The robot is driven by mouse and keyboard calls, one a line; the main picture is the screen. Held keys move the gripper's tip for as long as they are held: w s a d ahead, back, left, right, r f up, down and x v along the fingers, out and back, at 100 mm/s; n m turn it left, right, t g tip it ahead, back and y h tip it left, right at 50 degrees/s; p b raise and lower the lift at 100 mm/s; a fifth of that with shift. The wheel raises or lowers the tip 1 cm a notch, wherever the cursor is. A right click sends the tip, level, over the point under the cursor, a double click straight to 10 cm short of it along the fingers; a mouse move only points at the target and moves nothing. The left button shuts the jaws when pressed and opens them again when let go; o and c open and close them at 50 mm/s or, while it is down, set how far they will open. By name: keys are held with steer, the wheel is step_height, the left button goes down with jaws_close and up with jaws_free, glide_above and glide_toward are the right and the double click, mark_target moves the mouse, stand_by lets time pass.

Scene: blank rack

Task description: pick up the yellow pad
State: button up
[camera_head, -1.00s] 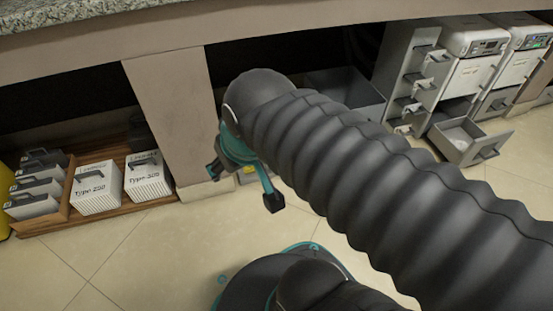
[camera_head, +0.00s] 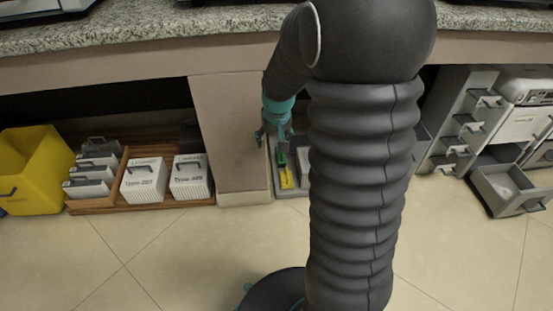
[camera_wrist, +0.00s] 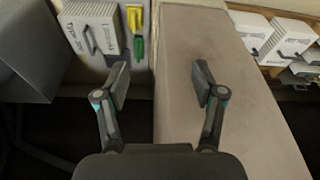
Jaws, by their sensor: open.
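The yellow pad (camera_wrist: 134,18) lies in a grey tray (camera_wrist: 88,64), at the top of the wrist view. A green piece (camera_wrist: 138,48) is just below it, close to one finger. In the head view the yellow pad (camera_head: 287,181) shows small, left of my arm, with the green piece (camera_head: 282,158) behind it. My gripper (camera_wrist: 161,72) is open with nothing between its fingers. In the wrist view the yellow pad is beyond the left fingertip, apart from it. In the head view my gripper (camera_head: 272,136) is low beside the pillar, and my arm hides part of the tray.
A beige pillar (camera_head: 229,133) stands left of the tray and fills the wrist view's middle. A white labelled box (camera_wrist: 92,30) is in the tray beside the pad. White boxes (camera_head: 143,181) and a yellow bin (camera_head: 33,165) stand left; open drawers (camera_head: 508,187) right. The counter (camera_head: 150,35) overhangs.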

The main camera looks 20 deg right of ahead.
steer(key=m+p, duration=0.1)
steer(key=p, duration=0.3)
glide_toward(287, 174)
steer(key=b+x, duration=0.1)
steer(key=x, duration=0.6)
steer(key=shift+w+f, duration=0.15)
steer(key=shift+w+x, duration=0.1)
steer(key=shift+x, duration=1.4)
steer(key=shift+w+x, duration=0.15)
steer(key=shift+x, duration=1.35)
steer(key=shift+d, duration=0.2)
steer(key=c, duration=0.8)
step_height(287, 174, up, 18)
steer(key=shift+r+p, duration=0.1)
steer(key=shift+p, duration=0.2)
